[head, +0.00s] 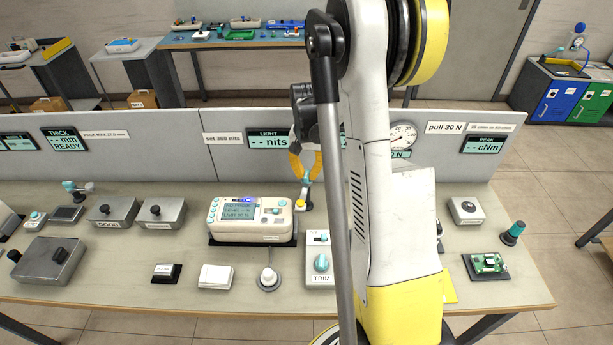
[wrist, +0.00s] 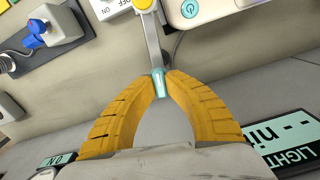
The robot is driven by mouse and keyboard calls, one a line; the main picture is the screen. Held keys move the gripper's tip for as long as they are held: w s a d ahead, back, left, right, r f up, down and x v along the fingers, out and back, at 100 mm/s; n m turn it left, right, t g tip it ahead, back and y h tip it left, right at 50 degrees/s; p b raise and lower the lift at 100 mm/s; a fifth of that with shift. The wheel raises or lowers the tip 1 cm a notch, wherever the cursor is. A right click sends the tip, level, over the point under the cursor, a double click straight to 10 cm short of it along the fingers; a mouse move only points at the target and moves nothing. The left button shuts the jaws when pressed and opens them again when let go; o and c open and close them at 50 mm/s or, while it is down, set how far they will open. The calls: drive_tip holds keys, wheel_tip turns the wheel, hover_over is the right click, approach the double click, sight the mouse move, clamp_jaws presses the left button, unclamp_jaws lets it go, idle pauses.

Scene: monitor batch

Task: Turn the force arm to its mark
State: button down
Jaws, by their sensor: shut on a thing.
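My gripper (head: 306,179) has yellow curved fingers and points down behind the console in the head view. In the wrist view my gripper (wrist: 158,77) is shut on the teal tip of a grey metal lever, which looks like the force arm (wrist: 152,40). The lever runs from the tip toward a yellow round cap at the top edge of the wrist view. In the head view the lever (head: 304,192) is small, just right of the console. I cannot make out its mark. My own arm hides part of the bench to the right.
A white console (head: 250,218) with a screen stands just left of the lever. A grey partition (head: 250,170) runs behind the bench, with a "- - nits" display (head: 268,139) and a dial gauge (head: 403,136). A TRIM box (head: 320,262) and a round-knobbed stick (head: 268,277) stand in front.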

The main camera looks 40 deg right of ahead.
drive_tip(key=n, duration=0.4)
drive_tip(key=shift+n+b, duration=0.3)
drive_tip(key=shift+n, duration=0.1)
drive_tip(key=n, duration=1)
drive_tip(key=shift+b, duration=0.4)
drive_tip(key=shift+n, duration=2.2)
drive_tip(key=c, duration=1.4)
unclamp_jaws()
